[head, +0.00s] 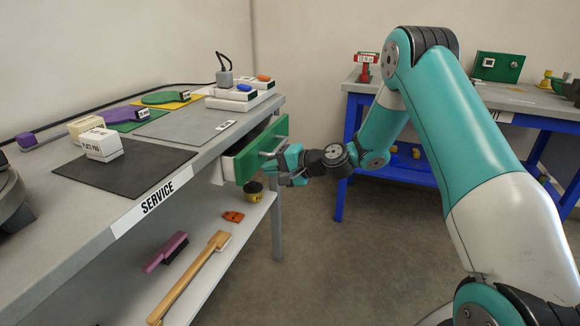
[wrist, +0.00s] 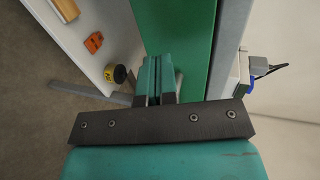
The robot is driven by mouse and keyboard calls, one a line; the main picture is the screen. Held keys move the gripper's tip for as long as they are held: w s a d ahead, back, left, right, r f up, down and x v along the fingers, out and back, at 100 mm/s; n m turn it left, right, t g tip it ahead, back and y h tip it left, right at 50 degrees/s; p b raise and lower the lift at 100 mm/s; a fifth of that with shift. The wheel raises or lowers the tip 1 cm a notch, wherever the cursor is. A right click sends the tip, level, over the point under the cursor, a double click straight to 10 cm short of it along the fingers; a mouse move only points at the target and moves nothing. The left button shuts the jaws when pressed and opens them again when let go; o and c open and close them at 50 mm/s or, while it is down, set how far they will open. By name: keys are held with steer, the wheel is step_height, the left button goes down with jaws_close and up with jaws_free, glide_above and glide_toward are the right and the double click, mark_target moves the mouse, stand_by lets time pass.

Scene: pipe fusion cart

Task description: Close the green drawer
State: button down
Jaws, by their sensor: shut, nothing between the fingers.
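The green drawer (head: 262,149) sits under the top of the grey service bench and stands partly pulled out, with its white side showing at the left of the green front. My gripper (head: 268,166) is at the drawer's front, level with its face. In the wrist view the green drawer front (wrist: 186,45) runs down the middle, and my gripper's fingers (wrist: 158,75) are together with nothing between them, close to that face. I cannot tell whether the fingertips touch it. The drawer's inside is mostly hidden.
The service bench (head: 182,160) carries mats, boxes and a stepped white stand. Its lower shelf (head: 225,245) holds a brush, a wooden-handled tool, an orange piece and a yellow-black tape roll (head: 253,191). A blue-legged bench (head: 345,150) stands behind. The floor between is clear.

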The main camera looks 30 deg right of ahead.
mark_target(250, 160)
steer(key=shift+w+a+r, duration=0.1)
steer(key=shift+w+a, duration=1)
steer(key=shift+w, duration=0.05)
steer(key=w+a+p, duration=0.1)
steer(key=w+a, duration=0.1)
steer(key=a, duration=0.1)
steer(key=shift+w, duration=0.4)
steer(key=shift+w+a+r, duration=0.1)
steer(key=shift+w+a, duration=0.1)
steer(key=shift+w, duration=0.1)
steer(key=shift+w+d, duration=0.1)
steer(key=shift+d, duration=0.05)
